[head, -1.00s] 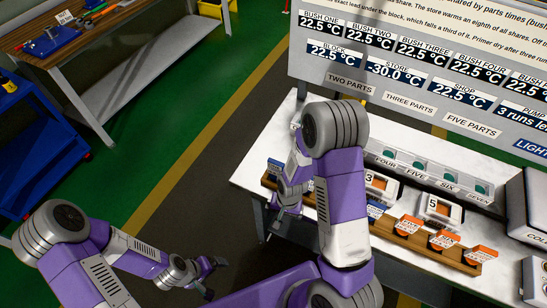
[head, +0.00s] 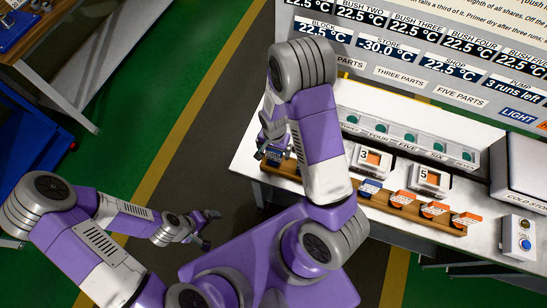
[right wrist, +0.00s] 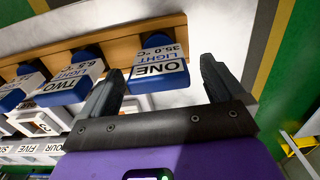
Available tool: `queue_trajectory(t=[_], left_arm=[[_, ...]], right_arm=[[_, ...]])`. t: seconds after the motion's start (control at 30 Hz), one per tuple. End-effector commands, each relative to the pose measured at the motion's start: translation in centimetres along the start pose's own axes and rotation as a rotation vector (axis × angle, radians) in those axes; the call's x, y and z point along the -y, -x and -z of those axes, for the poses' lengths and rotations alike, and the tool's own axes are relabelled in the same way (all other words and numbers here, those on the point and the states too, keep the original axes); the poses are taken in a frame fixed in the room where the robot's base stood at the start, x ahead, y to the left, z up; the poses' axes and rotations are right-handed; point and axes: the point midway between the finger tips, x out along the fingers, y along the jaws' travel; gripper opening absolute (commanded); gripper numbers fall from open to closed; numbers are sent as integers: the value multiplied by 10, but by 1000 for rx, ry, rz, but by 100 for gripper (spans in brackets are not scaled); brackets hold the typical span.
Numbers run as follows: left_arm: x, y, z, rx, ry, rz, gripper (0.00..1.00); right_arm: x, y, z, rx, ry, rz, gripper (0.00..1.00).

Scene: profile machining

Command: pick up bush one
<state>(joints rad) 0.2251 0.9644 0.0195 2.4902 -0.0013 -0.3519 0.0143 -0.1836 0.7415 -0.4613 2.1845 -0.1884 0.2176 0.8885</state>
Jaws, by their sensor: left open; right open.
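Bush one (right wrist: 158,68) is a blue piece with a white label reading ONE, LIGHT, 35.0 °C, at the end of a wooden rack (right wrist: 105,55). My right gripper (right wrist: 162,75) is open, its fingers on either side of the bush's label in the right wrist view. I cannot tell whether they touch it. In the head view my right gripper (head: 268,146) is at the rack's left end, and my arm hides part of the rack. My left gripper (head: 208,222) is open and empty, away from the table.
Bush two (right wrist: 70,80) sits beside bush one in the rack, with another blue bush further along. White numbered boxes (head: 369,160) stand behind the rack. A control box (head: 518,238) is at the table's right. Floor left of the table is clear.

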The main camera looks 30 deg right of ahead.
Motion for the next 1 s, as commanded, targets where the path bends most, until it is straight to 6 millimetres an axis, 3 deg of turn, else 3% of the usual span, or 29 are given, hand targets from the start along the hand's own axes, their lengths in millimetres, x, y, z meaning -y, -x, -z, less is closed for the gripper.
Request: queue_trajectory(t=[0.17,0.43,1.0], left_arm=[[0,1,0,0,0,0,96],[0,1,0,1,0,0,96],[0,1,0,0,0,0,96]], right_arm=[[0,-19,0,1,0,-1,96],[0,-21,0,-1,0,1,96],[0,-20,0,-1,0,1,8]])
